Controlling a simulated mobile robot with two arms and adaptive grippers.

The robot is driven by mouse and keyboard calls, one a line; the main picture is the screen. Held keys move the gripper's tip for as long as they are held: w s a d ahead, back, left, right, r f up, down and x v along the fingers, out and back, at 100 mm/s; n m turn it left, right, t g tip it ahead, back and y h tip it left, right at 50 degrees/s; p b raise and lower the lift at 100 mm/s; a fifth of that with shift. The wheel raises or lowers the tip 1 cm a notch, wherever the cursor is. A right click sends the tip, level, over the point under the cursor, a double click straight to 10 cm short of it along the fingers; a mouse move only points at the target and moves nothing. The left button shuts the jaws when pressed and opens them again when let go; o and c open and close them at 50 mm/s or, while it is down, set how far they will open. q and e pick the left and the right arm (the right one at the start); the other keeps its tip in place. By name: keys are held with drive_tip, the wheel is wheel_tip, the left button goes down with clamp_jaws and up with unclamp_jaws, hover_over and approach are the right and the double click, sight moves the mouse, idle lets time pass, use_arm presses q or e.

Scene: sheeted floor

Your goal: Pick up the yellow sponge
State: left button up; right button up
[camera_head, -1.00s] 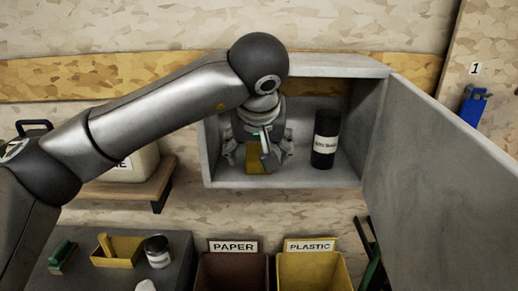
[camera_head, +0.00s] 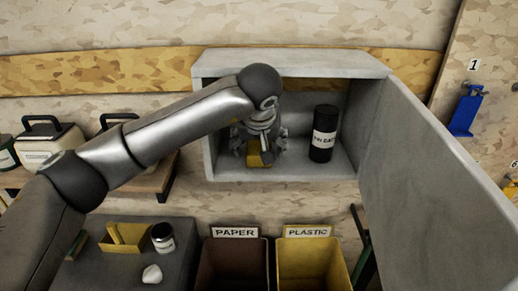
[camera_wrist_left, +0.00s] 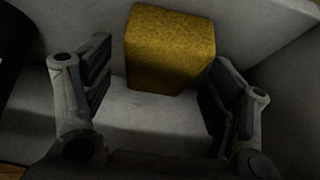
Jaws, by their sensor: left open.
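The yellow sponge (camera_head: 259,160) stands on the floor of the open grey wall cabinet (camera_head: 286,174), partly hidden behind my left gripper (camera_head: 262,152). In the left wrist view the sponge (camera_wrist_left: 168,50) is a rough yellow block just beyond the fingers, towards the right finger. My left gripper (camera_wrist_left: 155,95) is open there, with bare cabinet floor between its fingers. The sponge seems close to the right finger; I cannot tell whether they touch. My right gripper is in neither view.
A black can (camera_head: 323,134) stands right of the sponge inside the cabinet. The cabinet door (camera_head: 420,165) is swung open to the right. Below are a PAPER bin (camera_head: 232,262), a PLASTIC bin (camera_head: 312,262) and a grey surface with a yellow box (camera_head: 122,240).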

use_arm(q)
drive_tip(key=shift+c, duration=0.4)
drive_tip(key=c, duration=1)
drive_tip(key=shift+r, duration=0.1)
drive_tip(key=shift+r+b, duration=0.65)
drive_tip(key=shift+b, duration=0.1)
drive_tip(key=s+b, duration=0.8)
drive_tip(key=s, duration=1)
